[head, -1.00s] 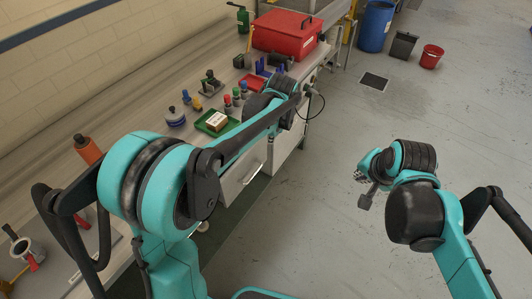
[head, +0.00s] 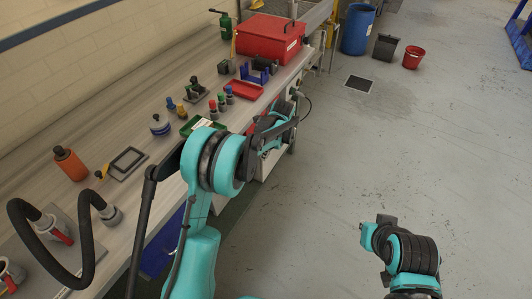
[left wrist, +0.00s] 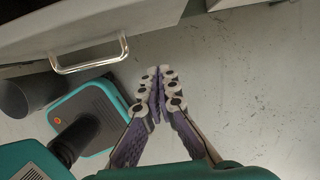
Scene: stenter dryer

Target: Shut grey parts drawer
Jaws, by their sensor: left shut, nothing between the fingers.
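The light grey drawer front (left wrist: 140,24) spans the upper left of the left wrist view, with a bright metal bar handle (left wrist: 90,55) on it. How far the drawer stands out from the bench cannot be told. In the head view my left arm hides most of the bench front, and only a pale bit of panel shows below it. My left gripper (left wrist: 158,76) is shut and empty, its fingertips together over the floor, right of and below the handle in the picture, apart from it. My right arm is low at the right in the head view; its fingers cannot be made out.
The workbench (head: 140,195) carries a red toolbox (head: 268,38), a red tray (head: 244,90), a green tray, an orange bottle (head: 70,164) and several small parts. A blue barrel (head: 357,30) and red bucket (head: 412,57) stand beyond. The floor right of the bench is clear.

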